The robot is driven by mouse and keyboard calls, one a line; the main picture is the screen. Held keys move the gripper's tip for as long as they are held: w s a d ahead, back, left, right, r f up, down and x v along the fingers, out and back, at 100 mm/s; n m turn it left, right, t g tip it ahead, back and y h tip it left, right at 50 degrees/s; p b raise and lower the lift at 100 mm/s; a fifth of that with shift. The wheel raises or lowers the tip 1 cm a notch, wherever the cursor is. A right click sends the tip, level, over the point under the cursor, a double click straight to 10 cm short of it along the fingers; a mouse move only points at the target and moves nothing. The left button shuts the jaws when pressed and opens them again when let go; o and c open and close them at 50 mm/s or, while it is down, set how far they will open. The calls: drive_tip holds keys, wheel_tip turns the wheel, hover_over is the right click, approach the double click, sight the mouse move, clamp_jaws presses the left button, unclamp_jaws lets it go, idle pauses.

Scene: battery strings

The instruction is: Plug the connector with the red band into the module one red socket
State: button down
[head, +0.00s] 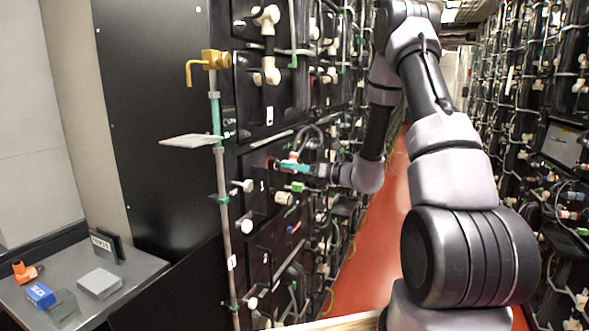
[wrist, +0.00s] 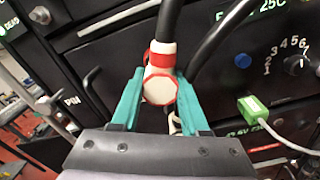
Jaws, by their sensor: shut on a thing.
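My gripper (head: 291,167) has teal fingers and is at the front of the battery rack on the left of the aisle. In the wrist view my gripper (wrist: 160,80) is shut on the white connector with the red band (wrist: 160,58). The connector's round, red-rimmed end faces the wrist camera, and a black cable runs up from it. In the head view the connector is small and partly covered by the fingers. A small red spot (head: 271,163) shows on the black panel just left of the fingers; I cannot tell whether it is the module one red socket.
A green connector (wrist: 253,108) and a numbered dial (wrist: 296,65) are right of my gripper. White knobs (head: 246,226) and a vertical pipe (head: 223,190) stand left of it. A grey bench (head: 130,270) with small items is at lower left. The red aisle floor (head: 385,205) is clear.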

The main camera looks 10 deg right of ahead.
drive_tip(key=shift+x, duration=1.1)
drive_tip(key=shift+c, duration=1.6)
unclamp_jaws()
drive_tip(key=v, duration=1)
drive_tip(key=shift+s+d, duration=0.25)
drive_tip(key=shift+d, duration=0.05)
